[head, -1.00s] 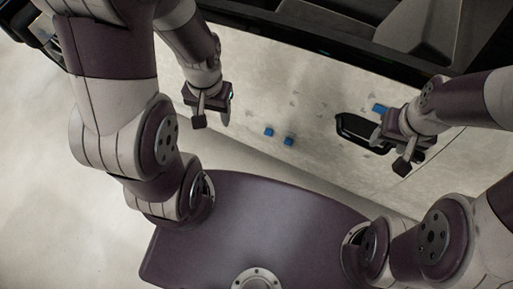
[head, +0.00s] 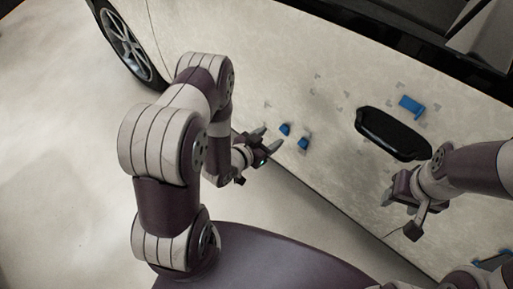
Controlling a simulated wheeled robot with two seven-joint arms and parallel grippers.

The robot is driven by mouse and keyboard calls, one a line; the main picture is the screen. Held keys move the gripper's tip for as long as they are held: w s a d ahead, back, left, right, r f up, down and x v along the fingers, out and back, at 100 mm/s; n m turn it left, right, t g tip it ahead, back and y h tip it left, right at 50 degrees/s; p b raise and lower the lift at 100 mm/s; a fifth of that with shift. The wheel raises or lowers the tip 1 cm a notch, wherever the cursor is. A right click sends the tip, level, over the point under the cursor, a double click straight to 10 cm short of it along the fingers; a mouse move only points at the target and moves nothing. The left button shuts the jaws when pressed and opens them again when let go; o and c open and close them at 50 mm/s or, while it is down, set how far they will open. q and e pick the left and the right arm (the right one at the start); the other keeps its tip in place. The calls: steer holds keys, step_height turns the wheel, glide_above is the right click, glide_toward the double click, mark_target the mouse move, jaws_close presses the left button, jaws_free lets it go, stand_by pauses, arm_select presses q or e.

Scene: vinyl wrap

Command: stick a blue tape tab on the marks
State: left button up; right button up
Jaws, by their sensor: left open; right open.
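Two small blue tape tabs stick on the pale car side panel (head: 330,165): a left tab (head: 285,129) and a right tab (head: 303,143). Small grey marks (head: 319,93) are scattered on the panel around and above them. My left gripper (head: 268,140) is open and empty, just left of the left tab; I cannot tell whether it touches the panel. My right gripper (head: 399,213) is open, below the black door handle (head: 392,133). A larger blue piece (head: 411,105) is on the panel above the handle.
A car wheel (head: 127,43) shows at the upper left, and a dark window edge (head: 400,35) runs along the top. Another blue item (head: 477,263) is partly visible at the lower right. The pale floor (head: 60,170) at the left is clear.

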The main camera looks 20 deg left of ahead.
arm_select(q)
steer(key=x, duration=0.6)
steer(key=shift+w+f+b, duration=0.15)
steer(key=shift+b, duration=0.2)
jaws_close()
steer(key=c, duration=0.9)
jaws_free()
jaws_close()
steer(key=shift+s+a, duration=0.25)
steer(key=shift+s, duration=0.35)
steer(key=p, duration=0.2)
glide_toward(281, 130)
steer(key=shift+f, duration=1.65)
